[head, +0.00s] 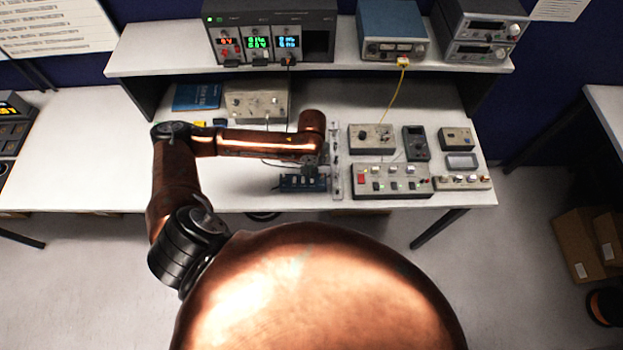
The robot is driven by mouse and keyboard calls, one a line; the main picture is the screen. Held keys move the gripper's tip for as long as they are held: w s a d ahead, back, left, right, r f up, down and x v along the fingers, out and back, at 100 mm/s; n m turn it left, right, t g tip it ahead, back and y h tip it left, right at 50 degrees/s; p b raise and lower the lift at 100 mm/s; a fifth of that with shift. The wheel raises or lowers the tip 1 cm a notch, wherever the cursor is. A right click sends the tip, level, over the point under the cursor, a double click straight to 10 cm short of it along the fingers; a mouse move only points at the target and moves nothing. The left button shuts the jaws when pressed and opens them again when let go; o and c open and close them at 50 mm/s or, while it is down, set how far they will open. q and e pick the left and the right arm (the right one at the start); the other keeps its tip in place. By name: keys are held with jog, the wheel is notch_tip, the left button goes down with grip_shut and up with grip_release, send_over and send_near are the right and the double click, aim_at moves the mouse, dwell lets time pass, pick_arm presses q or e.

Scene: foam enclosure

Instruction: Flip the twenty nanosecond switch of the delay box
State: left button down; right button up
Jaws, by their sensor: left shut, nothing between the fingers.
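Several small boxes with knobs and switches stand on the bench; their labels are too small to read, so I cannot tell for certain which is the delay box. One long beige box (391,183) has a row of small switches and a red switch at its left end. A narrow upright grey strip (336,162) with small parts stands just left of it. My left gripper (310,171) is shut and empty, low over a dark blue board (290,184) with several switches, left of the strip. Whether it touches anything is unclear. My right gripper is out of view.
A beige knob box (371,138), a dark handheld meter (415,143) and smaller boxes (456,139) crowd the bench's right side. A beige instrument (257,105) stands behind my left arm. The shelf (150,58) above carries power supplies.

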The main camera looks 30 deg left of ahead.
pick_arm(q)
jog(key=shift+s+f, duration=0.1)
jog(key=shift+f, duration=1.05)
dwell(0.6)
notch_tip(320, 180, up, 7)
jog(key=p, duration=0.9)
jog(key=shift+r, duration=0.1)
dwell(0.7)
